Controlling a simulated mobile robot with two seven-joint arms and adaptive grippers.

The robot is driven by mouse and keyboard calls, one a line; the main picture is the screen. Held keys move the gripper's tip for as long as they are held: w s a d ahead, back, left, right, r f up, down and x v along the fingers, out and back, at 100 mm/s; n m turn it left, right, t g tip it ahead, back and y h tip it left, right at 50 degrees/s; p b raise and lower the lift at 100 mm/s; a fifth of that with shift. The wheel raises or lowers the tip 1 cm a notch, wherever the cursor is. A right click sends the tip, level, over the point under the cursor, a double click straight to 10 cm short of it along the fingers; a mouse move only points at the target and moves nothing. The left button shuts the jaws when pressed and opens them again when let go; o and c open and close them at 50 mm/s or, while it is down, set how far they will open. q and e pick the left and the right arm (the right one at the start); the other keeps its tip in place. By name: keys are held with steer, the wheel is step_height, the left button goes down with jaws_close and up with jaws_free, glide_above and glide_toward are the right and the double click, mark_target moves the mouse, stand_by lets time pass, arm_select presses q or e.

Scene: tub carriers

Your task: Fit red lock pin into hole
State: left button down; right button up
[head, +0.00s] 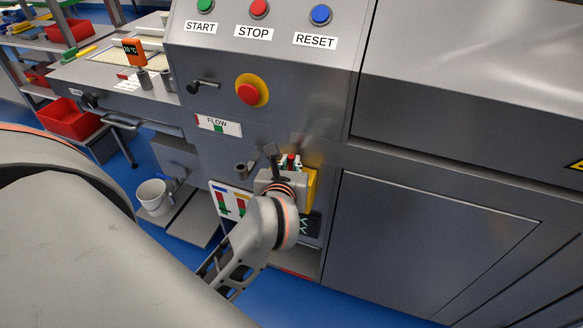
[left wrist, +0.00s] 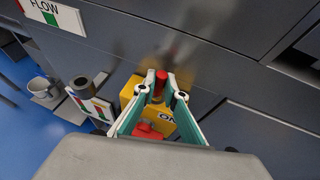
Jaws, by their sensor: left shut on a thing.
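The red lock pin (left wrist: 161,80) is between the tips of my left gripper (left wrist: 160,88) in the left wrist view, and the gripper is shut on it. In the head view the left gripper (head: 288,163) is at the machine's front, with a little red showing between its fingers. Just below the pin is a yellow switch box (left wrist: 128,94) with an ON label and a red handle (left wrist: 148,131); its edge also shows in the head view (head: 311,186). The hole is hidden, and I cannot tell whether the pin touches the box. My right gripper is out of view.
A grey cylinder (head: 241,170) sticks out left of the gripper, below the FLOW label (head: 218,125). A red emergency button (head: 249,93) and a black-tipped lever (head: 203,86) stick out above. A white bucket (head: 154,197) stands lower left. Flat grey panels (head: 420,240) lie to the right.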

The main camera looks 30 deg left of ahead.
arm_select(q)
steer(key=shift+f, duration=0.75)
steer(key=c, duration=2.1)
jaws_free()
steer(key=shift+r, duration=0.1)
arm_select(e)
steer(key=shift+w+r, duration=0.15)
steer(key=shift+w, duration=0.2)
